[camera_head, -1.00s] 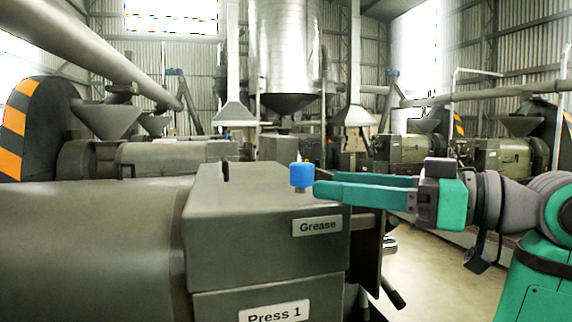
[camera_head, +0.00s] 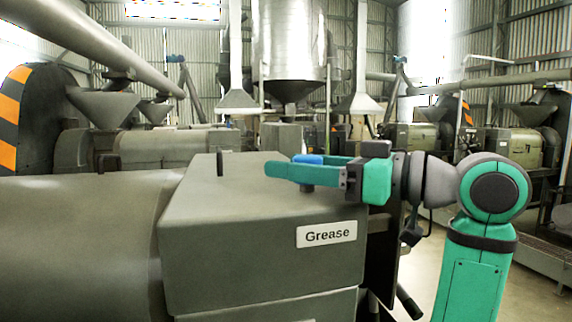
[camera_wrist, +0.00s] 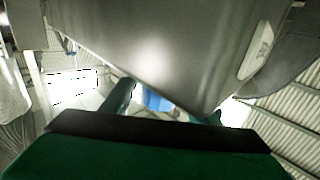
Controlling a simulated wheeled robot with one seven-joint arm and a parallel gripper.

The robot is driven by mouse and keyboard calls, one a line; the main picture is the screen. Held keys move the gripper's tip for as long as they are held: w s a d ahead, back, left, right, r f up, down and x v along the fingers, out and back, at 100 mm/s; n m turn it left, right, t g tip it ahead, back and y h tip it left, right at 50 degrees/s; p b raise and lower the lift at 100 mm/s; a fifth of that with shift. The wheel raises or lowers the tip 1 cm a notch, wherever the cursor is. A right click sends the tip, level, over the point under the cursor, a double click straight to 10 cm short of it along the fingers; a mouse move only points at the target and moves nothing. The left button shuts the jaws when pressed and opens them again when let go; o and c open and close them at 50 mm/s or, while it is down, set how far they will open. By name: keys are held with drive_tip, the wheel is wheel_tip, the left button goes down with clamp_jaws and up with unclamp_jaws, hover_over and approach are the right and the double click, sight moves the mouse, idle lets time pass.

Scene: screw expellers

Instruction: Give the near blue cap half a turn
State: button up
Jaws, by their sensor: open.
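The near blue cap (camera_head: 309,159) sits on a short grey stem on top of the grey press housing with the "Grease" label. My near finger hides the cap's lower part in the head view. My gripper (camera_head: 280,165) is open, with its teal fingers lying level and reaching left past the cap, one on each side of it. In the wrist view the blue cap (camera_wrist: 156,101) shows between the two dark fingers, closer to the left one. I cannot tell whether either finger touches it.
The "Grease" label (camera_head: 327,234) is on the housing's front face. A dark upright handle (camera_head: 220,164) stands on the housing top left of the cap. A large grey barrel (camera_head: 80,235) fills the lower left. More presses stand behind; open floor shows at right.

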drive_tip(key=shift+x, duration=1.1)
drive_tip(key=c, duration=1)
drive_tip(key=shift+c, duration=0.2)
